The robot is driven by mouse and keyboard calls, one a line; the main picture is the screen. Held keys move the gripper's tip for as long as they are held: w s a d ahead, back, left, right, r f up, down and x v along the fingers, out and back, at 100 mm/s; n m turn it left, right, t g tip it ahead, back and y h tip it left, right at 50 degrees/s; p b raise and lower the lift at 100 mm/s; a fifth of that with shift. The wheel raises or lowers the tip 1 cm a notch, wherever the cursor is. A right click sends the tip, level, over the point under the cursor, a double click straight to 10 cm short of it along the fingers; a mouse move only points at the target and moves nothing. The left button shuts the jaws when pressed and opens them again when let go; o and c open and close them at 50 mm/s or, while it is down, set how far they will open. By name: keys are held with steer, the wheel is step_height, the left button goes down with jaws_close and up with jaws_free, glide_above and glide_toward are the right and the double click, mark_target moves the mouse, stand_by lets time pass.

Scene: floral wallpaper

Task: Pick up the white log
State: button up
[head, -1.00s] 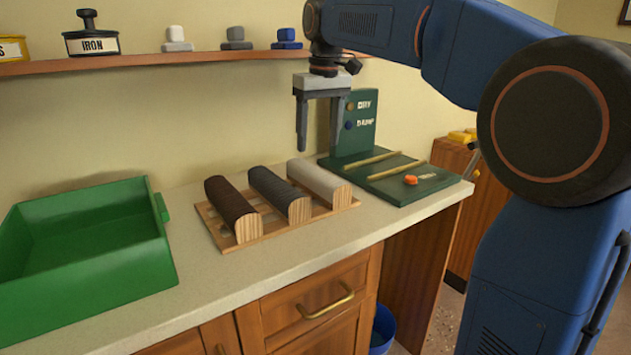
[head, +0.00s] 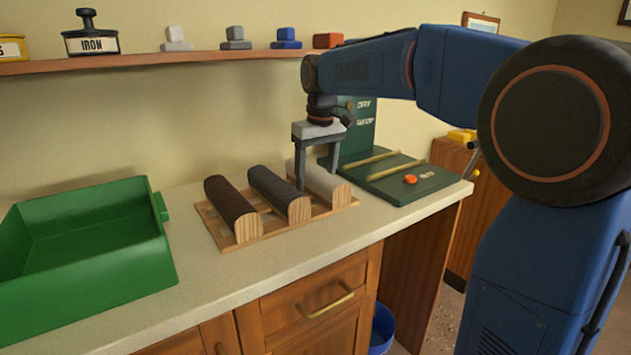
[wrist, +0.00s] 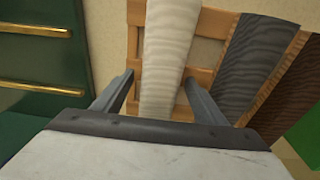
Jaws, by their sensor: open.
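The white log (head: 322,181) lies on the slatted wooden rack on the counter, rightmost of three logs. In the wrist view the white log (wrist: 168,50) runs up between the two fingers. My gripper (head: 317,180) is open and points down, its fingers lowered on either side of the white log. In the wrist view my gripper (wrist: 160,92) shows a gap between each finger and the log. It is empty. The gripper hides part of the log in the head view.
A dark grey log (head: 278,194) and a brown log (head: 232,208) lie left on the rack (head: 213,224). A green tray (head: 160,262) stands at the left. A green board with brass bars (head: 437,181) stands close on the right. A shelf (head: 190,56) runs above.

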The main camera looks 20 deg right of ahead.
steer(key=c, duration=1.4)
